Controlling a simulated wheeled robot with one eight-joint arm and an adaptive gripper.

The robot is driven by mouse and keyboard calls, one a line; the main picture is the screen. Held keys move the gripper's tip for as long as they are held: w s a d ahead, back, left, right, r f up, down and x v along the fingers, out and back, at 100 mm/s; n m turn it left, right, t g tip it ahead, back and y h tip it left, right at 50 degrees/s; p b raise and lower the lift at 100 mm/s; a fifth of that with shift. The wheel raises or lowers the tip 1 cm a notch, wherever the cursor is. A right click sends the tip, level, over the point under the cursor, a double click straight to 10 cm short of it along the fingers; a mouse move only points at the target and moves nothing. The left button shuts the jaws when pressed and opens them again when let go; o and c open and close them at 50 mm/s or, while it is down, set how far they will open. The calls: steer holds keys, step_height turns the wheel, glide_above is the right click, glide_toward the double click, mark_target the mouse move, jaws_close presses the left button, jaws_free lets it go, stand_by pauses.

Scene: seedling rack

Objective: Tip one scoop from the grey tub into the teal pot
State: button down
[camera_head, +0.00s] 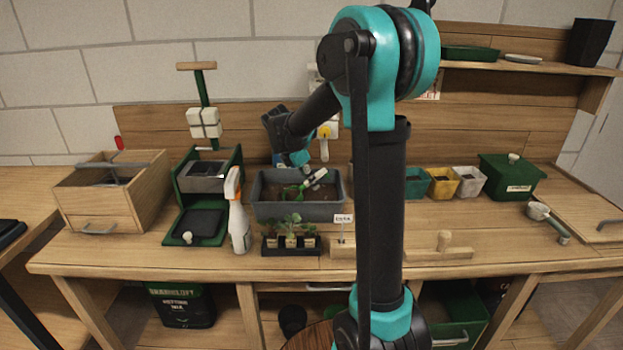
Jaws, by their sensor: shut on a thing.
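The grey tub (300,212) stands mid-bench with dark soil inside. My gripper (312,181) reaches down over the tub from behind my arm. It is shut on a small green scoop (293,190), which is low in the tub at the soil. The scoop is small in view, and I cannot tell whether it carries soil. The teal pot (417,182) stands to the right, at the left end of a row of small pots. My arm column stands between the tub and the teal pot in the picture.
Right of the teal pot are a yellow pot (442,183), a white pot (469,181) and a green box (510,177). A seedling tray (291,245) and spray bottle (237,215) stand in front of the tub.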

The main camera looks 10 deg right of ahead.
steer(key=shift+d+f+y, duration=0.15)
steer(key=shift+d+y, duration=0.15)
steer(key=shift+y, duration=0.3)
steer(key=shift+w+r+g, duration=0.1)
steer(key=shift+r+g, duration=0.2)
steer(key=shift+r, duration=0.45)
steer(key=shift+w+d+r+g+y, duration=0.15)
steer(key=shift+d+r+y, duration=0.35)
steer(key=shift+r, duration=0.95)
steer(key=shift+w+d+r+g+y, duration=0.1)
steer(key=shift+d+r+g+y, duration=0.15)
steer(key=shift+r+y, duration=0.85)
steer(key=shift+w+d+r+g+y, duration=0.1)
steer(key=shift+w+d+r+y, duration=0.2)
steer(key=shift+r, duration=1.55)
steer(key=shift+s, duration=0.15)
steer(key=c, duration=2.2)
jaws_free()
jaws_close()
